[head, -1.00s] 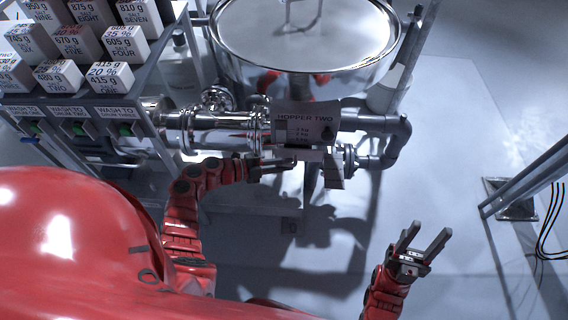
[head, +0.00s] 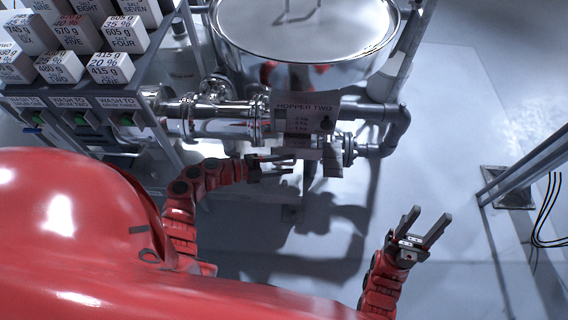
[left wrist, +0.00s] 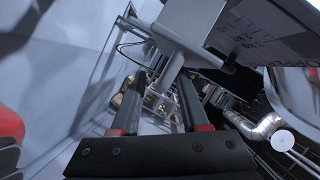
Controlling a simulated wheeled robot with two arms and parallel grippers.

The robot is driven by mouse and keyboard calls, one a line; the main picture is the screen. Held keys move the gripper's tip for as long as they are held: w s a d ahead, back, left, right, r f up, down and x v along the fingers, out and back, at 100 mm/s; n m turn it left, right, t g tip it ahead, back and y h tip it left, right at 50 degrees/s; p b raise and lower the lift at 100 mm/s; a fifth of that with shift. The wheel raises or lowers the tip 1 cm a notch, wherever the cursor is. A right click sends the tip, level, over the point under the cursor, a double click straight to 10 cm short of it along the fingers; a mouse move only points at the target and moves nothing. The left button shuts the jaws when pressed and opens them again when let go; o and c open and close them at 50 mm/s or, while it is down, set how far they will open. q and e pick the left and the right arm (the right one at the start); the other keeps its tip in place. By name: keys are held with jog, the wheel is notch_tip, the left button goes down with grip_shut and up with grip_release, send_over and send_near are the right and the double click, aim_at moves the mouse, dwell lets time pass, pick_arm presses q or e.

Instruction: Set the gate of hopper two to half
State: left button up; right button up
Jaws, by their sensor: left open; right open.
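The steel vessel of hopper two (head: 235,48) stands at the top of the head view. Its plate marked HOPPER TWO (head: 305,107), with a scale below, hangs at the pipe. A grey gate handle (head: 333,160) hangs just below the plate. My left gripper (head: 292,166) is open just left of the handle, below the plate. In the left wrist view, a grey block-ended bar (left wrist: 182,28), apparently the handle, reaches down near the open fingertips; contact cannot be told. The scale plate (left wrist: 262,30) is beside it. My right gripper (head: 425,222) is open and empty at lower right.
A rack with labelled salt blocks (head: 123,35) and green switches (head: 127,119) stands at upper left. A steel pipe (head: 225,125) runs behind my left gripper. A frame post (head: 525,172) stands at right. The floor around my right gripper is clear.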

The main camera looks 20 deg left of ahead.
pick_arm(q)
jog(key=v, duration=1.7)
jog(key=shift+a+r, duration=0.1)
jog(key=shift+a, duration=0.05)
